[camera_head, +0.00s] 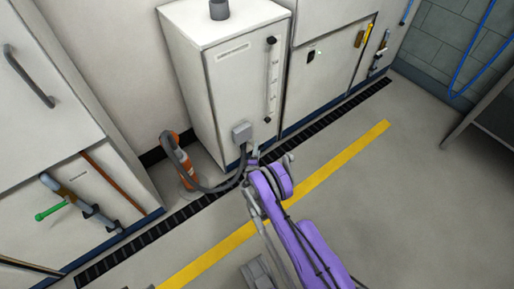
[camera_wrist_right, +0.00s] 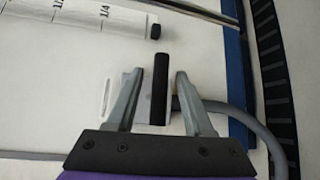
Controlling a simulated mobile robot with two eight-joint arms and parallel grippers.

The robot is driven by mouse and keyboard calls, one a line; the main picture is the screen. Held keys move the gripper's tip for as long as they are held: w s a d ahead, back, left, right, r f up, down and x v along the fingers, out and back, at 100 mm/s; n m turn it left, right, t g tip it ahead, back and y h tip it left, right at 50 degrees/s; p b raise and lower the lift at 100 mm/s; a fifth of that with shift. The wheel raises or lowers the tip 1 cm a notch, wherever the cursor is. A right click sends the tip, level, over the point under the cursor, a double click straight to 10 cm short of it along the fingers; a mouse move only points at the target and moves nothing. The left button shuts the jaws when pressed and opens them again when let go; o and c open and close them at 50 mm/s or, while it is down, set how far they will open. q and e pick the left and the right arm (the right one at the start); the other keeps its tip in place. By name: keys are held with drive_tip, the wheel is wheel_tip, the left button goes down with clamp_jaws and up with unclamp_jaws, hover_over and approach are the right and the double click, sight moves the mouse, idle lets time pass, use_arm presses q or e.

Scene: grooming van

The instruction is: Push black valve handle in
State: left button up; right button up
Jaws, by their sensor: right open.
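The black valve handle (camera_wrist_right: 160,85) is a short dark bar in front of a light grey plate on the white cabinet. In the right wrist view it lies between the two fingers of my right gripper (camera_wrist_right: 160,73). The gripper is open, with a visible gap on each side of the handle. In the head view my right gripper (camera_head: 256,156) is low at the front of the white cabinet (camera_head: 232,90), by a grey box (camera_head: 242,132). I cannot make out the handle there. My left gripper is not in view.
A grey hose (camera_head: 215,188) curves from the grey box to an orange cylinder (camera_head: 178,160) on the left. A level gauge (camera_head: 271,80) with black ends runs up the cabinet front. A dark floor grate (camera_head: 330,120) and yellow stripe (camera_head: 345,155) cross open floor.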

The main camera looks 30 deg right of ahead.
clamp_jaws()
idle(1.3)
